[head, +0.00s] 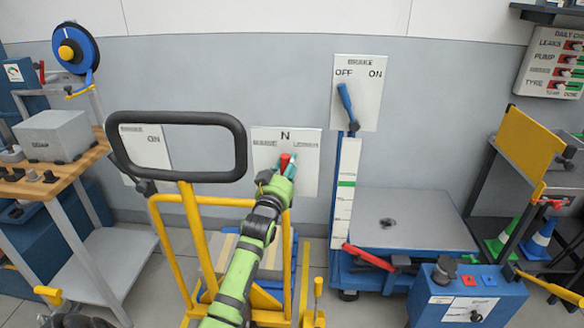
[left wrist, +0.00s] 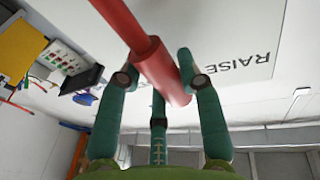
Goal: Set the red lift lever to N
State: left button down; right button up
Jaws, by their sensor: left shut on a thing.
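The red lift lever (head: 284,161) stands out from a white panel (head: 311,172) on the wall. The panel has an N at the top middle and a smaller label on each side. My left gripper (head: 289,167) is shut on the lever's red grip. In the left wrist view the teal fingers (left wrist: 160,80) close around the red grip (left wrist: 163,75), and the word RAISE shows on the panel to the right. In the head view the red part shows just below the N. The lever's pivot is hidden by my gripper, so its exact setting is hard to tell.
A yellow cart with a black handle (head: 176,115) stands in front, left of my left arm. The brake panel (head: 369,93) with a blue lever (head: 346,104) is up to the right. A blue lift table (head: 400,215) stands below it. A wooden bench (head: 70,170) is at left.

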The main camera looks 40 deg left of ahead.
pick_arm(q)
jog(key=shift+a, duration=0.1)
dwell(0.4)
jog(key=c, duration=0.8)
grip_release()
jog(key=v, duration=1.2)
